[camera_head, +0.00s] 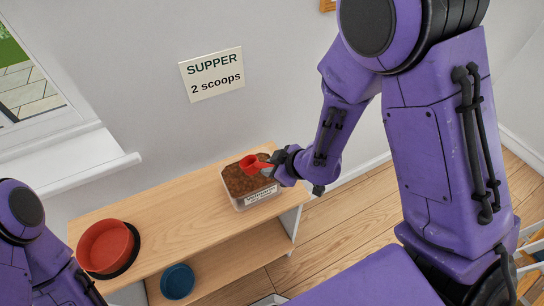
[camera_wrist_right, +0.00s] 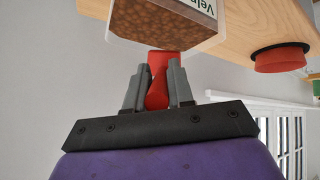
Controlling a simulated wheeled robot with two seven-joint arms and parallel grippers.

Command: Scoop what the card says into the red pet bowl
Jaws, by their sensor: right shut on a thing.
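The card (camera_head: 214,75) on the wall reads "SUPPER 2 scoops". A clear tub of brown kibble (camera_head: 242,184) with a white label stands at the right end of the wooden shelf top. My right gripper (camera_head: 276,163) is shut on the handle of a red scoop (camera_head: 250,165), whose cup is over the kibble; whether it holds any kibble cannot be told. In the right wrist view the scoop handle (camera_wrist_right: 158,82) is between the fingers, with the tub (camera_wrist_right: 165,22) beyond. The red pet bowl (camera_head: 104,246) sits on a dark round mat at the left end; it also shows in the right wrist view (camera_wrist_right: 280,58).
A blue bowl (camera_head: 178,281) sits on the lower shelf. The wooden top (camera_head: 170,210) is clear between the red bowl and the tub. A window sill (camera_head: 75,165) juts out at the left. My left arm shows at the lower left, its gripper out of view.

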